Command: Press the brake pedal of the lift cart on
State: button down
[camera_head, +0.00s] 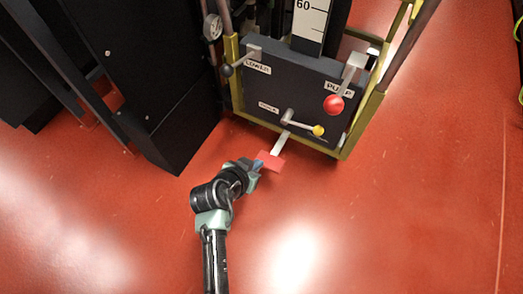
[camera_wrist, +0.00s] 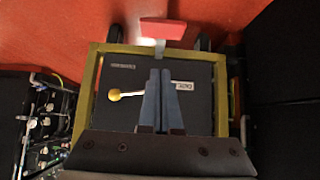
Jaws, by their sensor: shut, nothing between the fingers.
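The lift cart (camera_head: 290,85) has a dark panel inside a yellow frame, and its panel also shows in the wrist view (camera_wrist: 205,110). The red brake pedal (camera_head: 271,160) sits on a pale arm low at the front of the cart. In the wrist view the pedal (camera_wrist: 163,29) is at the top middle, beyond my fingertips. My gripper (camera_head: 258,165) is shut and empty, at the pedal's left side in the head view. Its fingers (camera_wrist: 160,72) lie together in the wrist view, apart from the pedal in the picture. I cannot tell whether they touch it.
A yellow-knobbed lever (camera_head: 318,130), a red-knobbed pump lever (camera_head: 334,104) and a black-knobbed lower lever (camera_head: 227,70) stick out from the panel. A black cabinet (camera_head: 160,90) stands left of the cart. The red floor (camera_head: 400,220) is clear in front and right.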

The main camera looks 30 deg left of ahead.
jog(key=b, duration=0.7)
send_over(272, 160)
jog(key=s, duration=0.3)
jog(key=f, duration=0.7)
jog(key=shift+a, duration=0.2)
jog(key=shift+f+b, duration=0.7)
jog(key=shift+f, duration=0.25)
jog(key=shift+f+b, duration=0.7)
jog(key=shift+f, duration=0.05)
